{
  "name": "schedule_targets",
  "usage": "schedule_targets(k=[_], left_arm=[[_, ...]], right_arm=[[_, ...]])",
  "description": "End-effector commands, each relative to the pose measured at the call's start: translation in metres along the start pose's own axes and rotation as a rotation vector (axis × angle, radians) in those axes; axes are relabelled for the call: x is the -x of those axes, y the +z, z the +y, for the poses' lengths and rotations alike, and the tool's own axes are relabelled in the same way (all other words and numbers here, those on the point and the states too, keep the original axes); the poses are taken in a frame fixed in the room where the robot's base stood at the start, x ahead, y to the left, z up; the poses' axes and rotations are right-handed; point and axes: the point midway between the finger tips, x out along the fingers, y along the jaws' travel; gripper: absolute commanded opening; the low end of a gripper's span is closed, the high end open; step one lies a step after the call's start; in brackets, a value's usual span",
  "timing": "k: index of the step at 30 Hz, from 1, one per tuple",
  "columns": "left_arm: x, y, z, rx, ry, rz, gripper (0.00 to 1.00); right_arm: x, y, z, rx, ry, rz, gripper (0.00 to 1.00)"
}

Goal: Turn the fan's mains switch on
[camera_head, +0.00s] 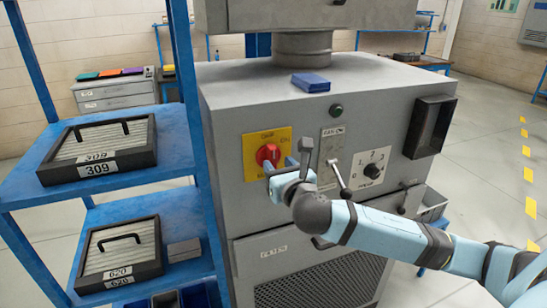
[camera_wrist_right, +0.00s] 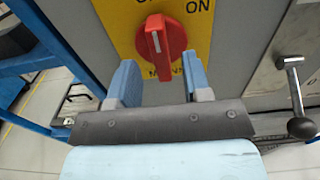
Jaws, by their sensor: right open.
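The mains switch is a red rotary knob (camera_head: 268,154) on a yellow plate (camera_head: 251,160) on the front of the grey cabinet. In the right wrist view the red knob (camera_wrist_right: 165,42) has a white mark pointing up, and ON is printed to its upper right. My right gripper (camera_head: 281,166) is open just in front of the switch. In the wrist view its two blue fingers (camera_wrist_right: 158,62) stand left and right below the knob, with the knob's lower end between them in the picture. Whether they touch it is unclear. My left gripper is not in view.
A lever (camera_wrist_right: 296,95) with a dark ball end sits right of the yellow plate, near my right gripper. A numbered dial (camera_head: 371,171) is further right. A blue shelf (camera_head: 130,180) with black-framed boxes stands close on the left. Open floor lies to the right.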

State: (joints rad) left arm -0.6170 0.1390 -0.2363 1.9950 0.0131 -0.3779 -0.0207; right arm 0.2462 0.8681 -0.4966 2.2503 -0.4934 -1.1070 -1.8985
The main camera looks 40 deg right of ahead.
Motion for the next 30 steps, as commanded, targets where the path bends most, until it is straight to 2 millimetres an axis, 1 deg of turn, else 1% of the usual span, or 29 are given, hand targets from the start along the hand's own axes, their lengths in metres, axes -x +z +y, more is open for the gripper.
schedule_targets(k=[1, 3, 7, 12, 18, 19, 20, 21, 23, 24, 30], left_arm=[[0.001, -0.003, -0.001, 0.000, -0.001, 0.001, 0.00], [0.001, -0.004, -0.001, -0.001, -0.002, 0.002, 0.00], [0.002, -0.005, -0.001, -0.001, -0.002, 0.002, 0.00], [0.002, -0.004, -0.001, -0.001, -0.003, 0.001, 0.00], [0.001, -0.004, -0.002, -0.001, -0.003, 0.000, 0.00], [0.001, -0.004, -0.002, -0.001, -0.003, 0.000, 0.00], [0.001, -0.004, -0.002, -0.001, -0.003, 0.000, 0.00], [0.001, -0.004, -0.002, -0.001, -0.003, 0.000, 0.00], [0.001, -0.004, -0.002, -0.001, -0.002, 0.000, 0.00], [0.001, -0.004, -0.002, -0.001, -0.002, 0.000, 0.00], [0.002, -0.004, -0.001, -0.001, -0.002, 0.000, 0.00]], right_arm=[[-0.010, 0.002, 0.000, -0.002, -0.002, 0.000, 0.45], [-0.019, 0.001, 0.000, -0.002, -0.001, 0.000, 0.45], [-0.032, 0.001, 0.000, -0.002, 0.000, 0.000, 0.45], [-0.037, 0.000, 0.000, -0.002, 0.001, 0.001, 0.45], [-0.037, -0.001, 0.000, -0.001, 0.001, 0.001, 0.45], [-0.037, -0.001, 0.000, -0.001, 0.001, 0.001, 0.40], [-0.037, -0.001, 0.000, -0.002, 0.001, 0.001, 0.33], [-0.037, -0.001, 0.000, -0.001, 0.001, 0.001, 0.24], [-0.037, -0.001, 0.000, -0.001, 0.001, 0.001, 0.10], [-0.037, -0.001, 0.000, -0.001, 0.001, 0.001, 0.01], [-0.037, 0.000, 0.000, -0.005, 0.001, 0.001, 0.00]])
